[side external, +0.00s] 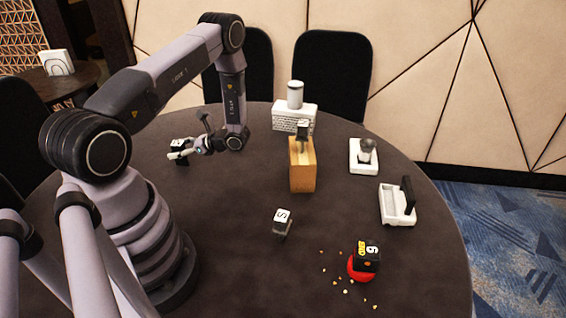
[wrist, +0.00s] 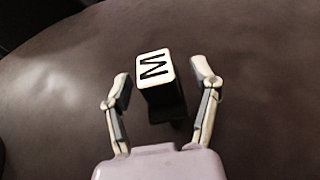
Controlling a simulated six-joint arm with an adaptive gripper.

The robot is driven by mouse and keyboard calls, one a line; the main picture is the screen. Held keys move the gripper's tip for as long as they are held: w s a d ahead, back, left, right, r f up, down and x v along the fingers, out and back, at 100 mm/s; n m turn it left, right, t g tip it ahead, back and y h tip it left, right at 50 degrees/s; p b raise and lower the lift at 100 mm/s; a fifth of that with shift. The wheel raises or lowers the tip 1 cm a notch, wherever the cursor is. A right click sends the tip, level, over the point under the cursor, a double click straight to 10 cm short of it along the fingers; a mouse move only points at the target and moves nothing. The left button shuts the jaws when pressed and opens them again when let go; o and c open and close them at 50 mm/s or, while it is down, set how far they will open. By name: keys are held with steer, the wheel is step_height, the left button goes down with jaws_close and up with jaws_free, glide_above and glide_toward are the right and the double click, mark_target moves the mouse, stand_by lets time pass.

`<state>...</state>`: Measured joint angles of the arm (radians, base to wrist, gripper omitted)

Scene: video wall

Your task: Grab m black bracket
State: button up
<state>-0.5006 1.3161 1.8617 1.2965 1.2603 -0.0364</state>
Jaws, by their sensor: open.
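The black bracket with a white top marked M (wrist: 156,76) stands on the dark table between my gripper's fingers in the wrist view. In the side view the bracket (side external: 182,160) is at the table's left, partly hidden by the fingers. My gripper (wrist: 160,72) is open, with one finger on each side of the bracket. A gap shows on both sides, and the fingertips reach about level with the white top in the picture. My gripper also shows in the side view (side external: 176,153), low over the table.
Another bracket marked S (side external: 282,216) is at mid-table. A wooden block (side external: 303,172) holds a dark piece on top. White items (side external: 293,118), (side external: 362,160) and a white tray (side external: 395,212) stand farther right. A red dish (side external: 360,272) bears a black block, with crumbs nearby.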

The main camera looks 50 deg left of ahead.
jaws_close()
stand_by(0.4)
steer(key=shift+r, duration=0.1)
